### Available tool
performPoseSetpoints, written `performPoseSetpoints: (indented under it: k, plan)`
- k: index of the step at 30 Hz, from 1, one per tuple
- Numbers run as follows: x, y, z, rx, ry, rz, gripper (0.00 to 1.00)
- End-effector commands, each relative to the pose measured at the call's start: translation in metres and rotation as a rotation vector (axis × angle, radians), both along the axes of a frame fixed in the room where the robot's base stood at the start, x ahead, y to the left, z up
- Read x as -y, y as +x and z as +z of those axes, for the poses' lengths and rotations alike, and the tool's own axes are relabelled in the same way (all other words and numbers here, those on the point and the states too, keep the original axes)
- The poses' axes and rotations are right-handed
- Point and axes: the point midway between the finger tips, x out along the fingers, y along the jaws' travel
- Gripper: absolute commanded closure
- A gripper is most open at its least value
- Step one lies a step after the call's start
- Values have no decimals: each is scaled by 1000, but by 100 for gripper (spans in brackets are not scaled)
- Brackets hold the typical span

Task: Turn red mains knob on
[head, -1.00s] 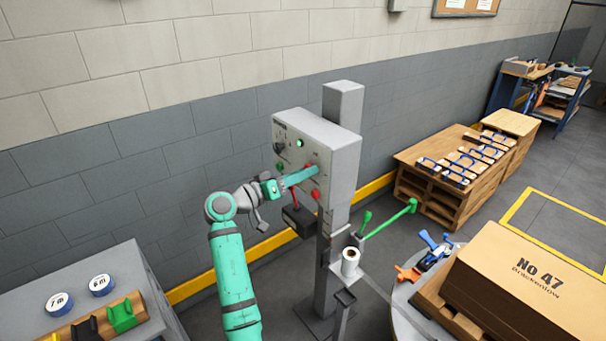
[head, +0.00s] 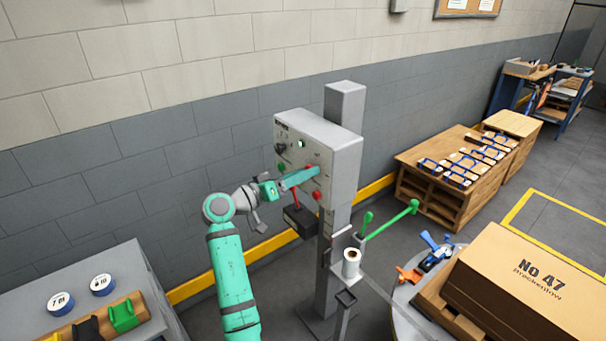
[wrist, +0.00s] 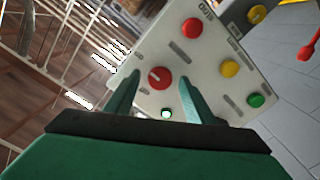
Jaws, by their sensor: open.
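The red knob (wrist: 157,79), round with a short pale pointer mark, is on the light grey control panel (wrist: 209,50) in the wrist view. My gripper (wrist: 160,76) is open, with one finger at each side of the knob. I cannot tell whether the fingers touch it. In the head view my gripper (head: 316,172) reaches the front of the panel (head: 338,144) and hides part of it, so the knob is not clear there.
Near the knob are a lit white-green lamp (wrist: 166,114), a red button (wrist: 191,28), a yellow button (wrist: 229,68) and a green button (wrist: 255,100). A tape roll (head: 351,262) stands below the panel. A large carton (head: 520,270) is at the right.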

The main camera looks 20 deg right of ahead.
Motion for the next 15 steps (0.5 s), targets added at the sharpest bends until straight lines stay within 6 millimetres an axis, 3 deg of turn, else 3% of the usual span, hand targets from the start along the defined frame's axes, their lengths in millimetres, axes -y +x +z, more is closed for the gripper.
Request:
performPoseSetpoints:
  k: [15]
  plan:
    - [-83, -29, -1, -1, -1, 6, 51]
